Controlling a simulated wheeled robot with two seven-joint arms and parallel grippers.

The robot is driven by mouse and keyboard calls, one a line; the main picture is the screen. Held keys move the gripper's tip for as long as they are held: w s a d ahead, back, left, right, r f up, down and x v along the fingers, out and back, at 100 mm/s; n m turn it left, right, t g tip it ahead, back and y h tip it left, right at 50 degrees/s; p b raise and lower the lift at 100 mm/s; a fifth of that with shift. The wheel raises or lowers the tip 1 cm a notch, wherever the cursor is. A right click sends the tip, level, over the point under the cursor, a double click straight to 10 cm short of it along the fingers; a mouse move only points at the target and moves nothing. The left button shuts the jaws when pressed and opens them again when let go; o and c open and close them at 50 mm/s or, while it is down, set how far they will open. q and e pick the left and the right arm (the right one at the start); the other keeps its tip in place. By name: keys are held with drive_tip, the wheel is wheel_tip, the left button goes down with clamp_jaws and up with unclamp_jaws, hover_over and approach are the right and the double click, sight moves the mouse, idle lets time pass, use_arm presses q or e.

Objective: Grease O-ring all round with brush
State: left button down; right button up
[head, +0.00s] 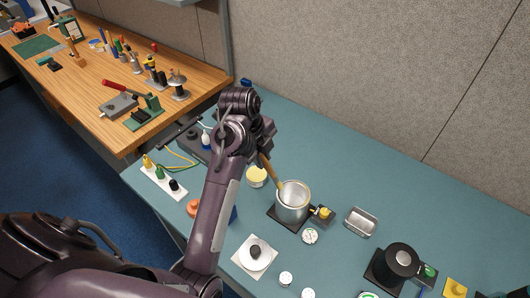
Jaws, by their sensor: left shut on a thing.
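My left gripper (264,150) is over the teal bench, shut on a brush (270,171) with a wooden-coloured handle. The brush slants down to the right, its lower end at the mouth of a silver metal cup (292,210). The cup stands on a dark square base. I cannot tell whether the brush end touches the cup, and its bristles are too small to make out. No O-ring can be told apart at this size. A small pot with a yellow top (257,176) stands just left of the cup, below the gripper. My right gripper is not in view.
A yellow-knobbed block (322,213) stands against the cup's right side, with a gauge (310,237) in front. A metal tray (360,222) lies to the right. A white plate with a dark knob (254,252) is in front. The back right of the teal bench (400,190) is clear.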

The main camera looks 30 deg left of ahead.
use_arm(q)
drive_tip(key=shift+s+d, duration=2.4)
drive_tip(key=shift+d, duration=0.2)
drive_tip(key=w+d, duration=0.2)
drive_tip(key=w, duration=0.5)
drive_tip(key=shift+w+d, duration=0.3)
drive_tip(key=shift+w, duration=0.05)
drive_tip(key=shift+s, duration=0.1)
idle(0.4)
idle(0.3)
